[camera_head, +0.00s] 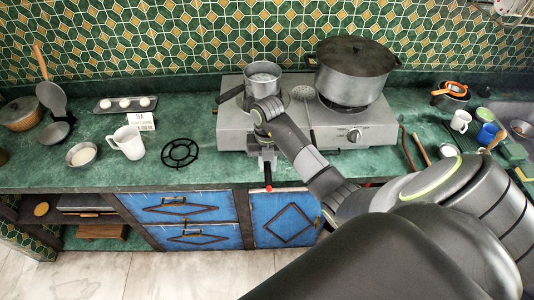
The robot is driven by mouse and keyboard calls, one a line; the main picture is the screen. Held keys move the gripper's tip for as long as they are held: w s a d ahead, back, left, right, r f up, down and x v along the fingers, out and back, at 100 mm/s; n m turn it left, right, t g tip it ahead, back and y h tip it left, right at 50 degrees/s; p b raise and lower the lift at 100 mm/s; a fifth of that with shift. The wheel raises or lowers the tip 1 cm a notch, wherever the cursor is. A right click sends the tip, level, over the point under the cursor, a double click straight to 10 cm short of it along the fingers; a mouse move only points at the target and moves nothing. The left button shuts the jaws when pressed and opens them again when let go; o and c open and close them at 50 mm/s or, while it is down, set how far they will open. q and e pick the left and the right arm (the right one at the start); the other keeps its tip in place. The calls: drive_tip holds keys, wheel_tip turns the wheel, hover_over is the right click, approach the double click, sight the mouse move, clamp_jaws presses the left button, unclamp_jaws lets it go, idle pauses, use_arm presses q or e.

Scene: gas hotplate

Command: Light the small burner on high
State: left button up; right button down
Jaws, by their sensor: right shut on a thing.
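The gas hotplate (228,122) stands on the green counter against the tiled wall. A small saucepan (263,78) is on its left side, with its handle to the left. A large dark pot (352,72) is on its right side. The right front knob (354,135) is in plain view. No flame shows. My left gripper is not in view.
A black pan support (180,153), a white jug (128,143), a bowl (81,154) and a small sign (140,120) are left of the hotplate. Mugs (461,121) and utensils are to the right. Blue cupboard doors (190,207) are below the counter.

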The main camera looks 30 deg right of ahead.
drive_tip(key=w+d+b, duration=0.2)
drive_tip(key=w, duration=0.1)
drive_tip(key=w+d+f+b, duration=0.1)
drive_tip(key=w+d+b, duration=0.1)
drive_tip(key=w+b, duration=0.1)
drive_tip(key=w+d+b, duration=0.1)
drive_tip(key=w+b, duration=0.2)
drive_tip(key=shift+w+d+f, duration=0.25)
drive_tip(key=shift+w+d, duration=0.05)
drive_tip(key=shift+d, duration=0.1)
drive_tip(key=w+b, duration=0.1)
drive_tip(key=b, duration=0.1)
drive_tip(key=w+d+r+b, duration=0.1)
drive_tip(key=b, duration=0.1)
drive_tip(key=shift+d+b, duration=0.15)
drive_tip(key=shift+b, duration=0.15)
drive_tip(key=shift+w+d+r+b, duration=0.2)
drive_tip(key=shift+w+r+b, duration=0.05)
drive_tip(key=shift+r+b, duration=0.1)
drive_tip(key=shift+w+d, duration=0.15)
drive_tip(key=shift+w, duration=0.1)
